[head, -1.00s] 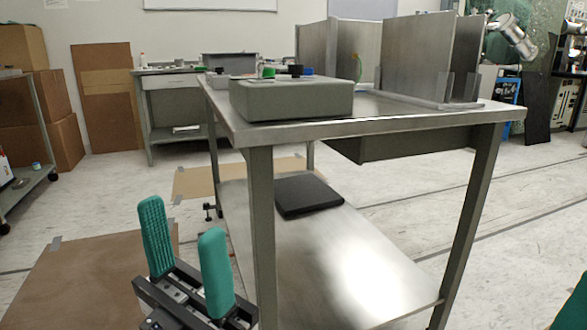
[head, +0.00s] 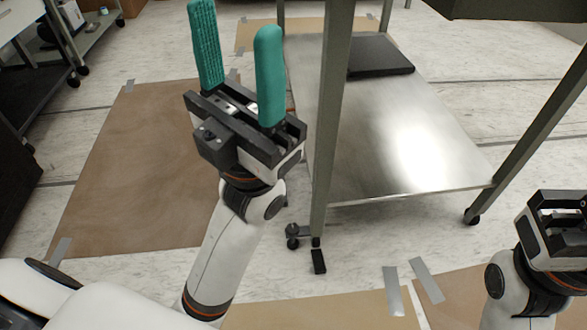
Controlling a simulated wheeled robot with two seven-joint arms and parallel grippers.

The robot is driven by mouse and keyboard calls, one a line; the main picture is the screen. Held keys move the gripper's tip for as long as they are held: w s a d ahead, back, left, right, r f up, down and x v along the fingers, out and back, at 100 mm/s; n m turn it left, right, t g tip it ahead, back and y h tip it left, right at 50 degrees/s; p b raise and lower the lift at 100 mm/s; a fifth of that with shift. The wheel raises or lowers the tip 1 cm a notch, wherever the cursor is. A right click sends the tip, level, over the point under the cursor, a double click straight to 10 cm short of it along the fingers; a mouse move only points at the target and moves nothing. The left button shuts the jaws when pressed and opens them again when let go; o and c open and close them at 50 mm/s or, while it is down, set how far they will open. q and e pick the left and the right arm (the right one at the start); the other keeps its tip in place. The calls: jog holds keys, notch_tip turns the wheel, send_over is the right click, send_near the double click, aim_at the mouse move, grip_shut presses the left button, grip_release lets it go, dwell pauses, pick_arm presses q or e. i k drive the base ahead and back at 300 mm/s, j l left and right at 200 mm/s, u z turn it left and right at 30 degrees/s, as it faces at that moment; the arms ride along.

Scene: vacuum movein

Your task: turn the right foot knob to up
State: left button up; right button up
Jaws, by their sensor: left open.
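My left gripper (head: 237,28) has two teal fingers, apart and empty, pointing up the picture to the left of the cart's near leg (head: 328,140). A black caster (head: 292,236) and a small black foot part (head: 318,262) show at the bottom of that leg. Another black foot (head: 471,215) is at the bottom of the right leg. I cannot tell which part is the right foot knob or how it is turned. My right gripper (head: 558,222) is at the right edge, and its fingers cannot be made out.
The cart's metal lower shelf (head: 420,160) holds a flat black pad (head: 380,55). Brown sheets (head: 140,160) are taped to the floor. A dark wheeled shelf (head: 85,35) stands at upper left. White floor is clear between the cart and the front sheets.

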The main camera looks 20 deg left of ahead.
aim_at(292, 229)
jog(key=u, duration=0.7)
jog(key=i+l+z, duration=0.2)
jog(key=z, duration=0.2)
jog(key=i+l+z, duration=0.1)
jog(key=i+z, duration=0.25)
jog(key=k, duration=0.1)
